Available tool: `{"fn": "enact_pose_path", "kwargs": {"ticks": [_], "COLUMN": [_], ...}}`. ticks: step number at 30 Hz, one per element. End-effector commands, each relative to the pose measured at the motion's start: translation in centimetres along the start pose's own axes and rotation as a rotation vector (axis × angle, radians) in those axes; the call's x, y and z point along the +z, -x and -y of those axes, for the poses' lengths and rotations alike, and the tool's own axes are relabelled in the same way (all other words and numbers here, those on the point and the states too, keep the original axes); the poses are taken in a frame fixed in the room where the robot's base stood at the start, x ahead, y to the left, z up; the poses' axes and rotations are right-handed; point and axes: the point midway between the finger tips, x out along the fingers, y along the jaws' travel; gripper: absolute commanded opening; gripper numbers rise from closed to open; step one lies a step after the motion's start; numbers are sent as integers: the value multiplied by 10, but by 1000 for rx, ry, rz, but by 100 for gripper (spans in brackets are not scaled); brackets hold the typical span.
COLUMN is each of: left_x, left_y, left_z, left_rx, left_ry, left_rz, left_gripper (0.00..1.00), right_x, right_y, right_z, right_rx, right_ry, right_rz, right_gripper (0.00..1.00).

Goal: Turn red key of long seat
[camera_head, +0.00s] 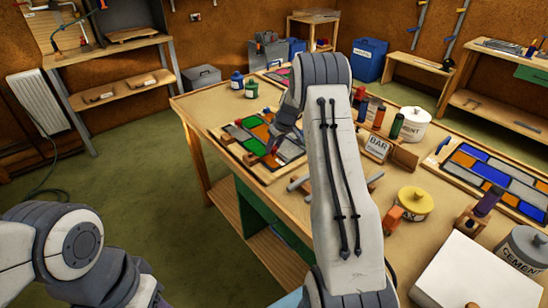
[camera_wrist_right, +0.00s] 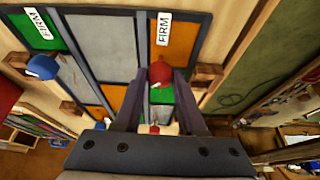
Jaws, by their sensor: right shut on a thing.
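The leaded panel (camera_head: 248,128) has green, orange and grey panes and lies on the left part of the bench in the head view. In the right wrist view, the red key (camera_wrist_right: 161,74) stands at the panel's edge beside a FIRM label. My right gripper (camera_wrist_right: 159,80) is shut on the red key, one finger on each side. In the head view my right gripper (camera_head: 278,142) is low over the panel, and its arm hides part of the bench. A blue key (camera_wrist_right: 42,66) sits apart to the left, near another FIRM label. My left gripper is out of view.
A second panel with blue panes (camera_head: 490,172) lies on the right of the bench (camera_head: 255,200). Bottles, a yellow-lidded tin (camera_head: 413,202), a cement tub (camera_head: 522,250) and a BAR sign (camera_head: 377,147) stand right of my arm. Two small jars (camera_head: 244,86) stand behind the panel.

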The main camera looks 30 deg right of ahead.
Motion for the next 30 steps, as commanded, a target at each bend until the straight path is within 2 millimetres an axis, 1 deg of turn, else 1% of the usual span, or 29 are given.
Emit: {"fn": "enact_pose_path", "kwargs": {"ticks": [1,6,9,18,24,30], "left_x": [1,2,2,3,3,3], "left_y": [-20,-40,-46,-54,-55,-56], "left_z": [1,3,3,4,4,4], "left_rx": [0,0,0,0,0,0], "left_ry": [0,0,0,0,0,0], "left_rz": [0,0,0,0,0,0], "left_gripper": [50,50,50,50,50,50], "right_x": [2,1,0,-1,-1,-1], "right_y": [-8,-5,-4,-1,0,0], "right_z": [-2,-3,-3,-4,-4,-4], "right_rx": [-14,-74,-109,-190,-222,-236], "right_ry": [40,189,271,467,542,576], "right_rz": [-5,-4,-3,0,1,1], "right_gripper": [0,0,0,0,0,0]}}
